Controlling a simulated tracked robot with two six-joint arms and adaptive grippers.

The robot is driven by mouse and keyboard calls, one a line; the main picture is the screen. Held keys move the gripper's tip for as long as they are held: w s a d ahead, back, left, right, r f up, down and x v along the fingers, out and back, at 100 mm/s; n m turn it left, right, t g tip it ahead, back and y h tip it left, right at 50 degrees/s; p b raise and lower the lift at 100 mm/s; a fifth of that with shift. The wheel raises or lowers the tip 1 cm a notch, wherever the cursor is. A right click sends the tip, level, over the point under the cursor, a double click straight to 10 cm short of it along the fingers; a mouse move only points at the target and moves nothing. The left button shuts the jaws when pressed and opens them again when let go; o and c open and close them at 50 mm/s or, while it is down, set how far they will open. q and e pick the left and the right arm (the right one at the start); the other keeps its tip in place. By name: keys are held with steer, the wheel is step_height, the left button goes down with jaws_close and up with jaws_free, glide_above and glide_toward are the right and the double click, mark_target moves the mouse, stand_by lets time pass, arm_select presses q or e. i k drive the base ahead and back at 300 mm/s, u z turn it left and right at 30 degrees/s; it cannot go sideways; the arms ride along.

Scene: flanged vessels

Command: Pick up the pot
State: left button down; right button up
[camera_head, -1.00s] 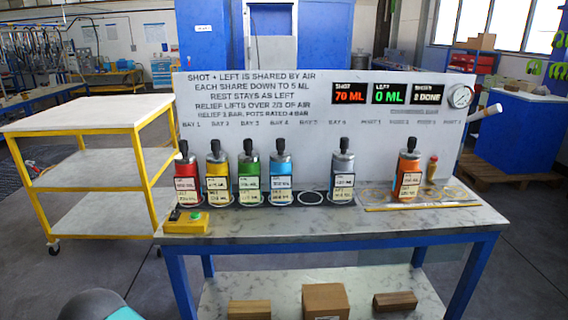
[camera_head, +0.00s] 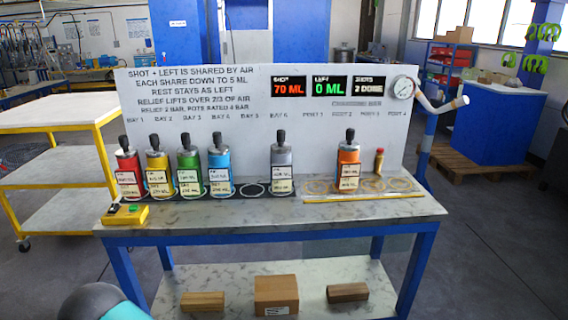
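Several lidded pots with black knobs and white labels stand upright on the bench (camera_head: 270,222). From the left they are a red pot (camera_head: 124,164), a yellow pot (camera_head: 153,162), a green pot (camera_head: 185,161), a blue pot (camera_head: 217,160) and a grey pot (camera_head: 281,158). An orange pot (camera_head: 348,160) stands apart at the right, among rings on a pale strip. An empty ring (camera_head: 252,190) lies between the blue and grey pots. Neither gripper is in view; only a rounded grey and teal part of mine shows at the bottom left.
A small red-capped bottle (camera_head: 379,162) is right of the orange pot. A yellow button box (camera_head: 126,214) sits at the front left.

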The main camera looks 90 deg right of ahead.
mark_target(348, 168)
steer(key=k, duration=2.25)
steer(key=u, duration=1.7)
steer(key=i, duration=0.1)
steer(key=z, duration=3.4)
steer(key=i, duration=1.05)
steer(key=u, duration=0.05)
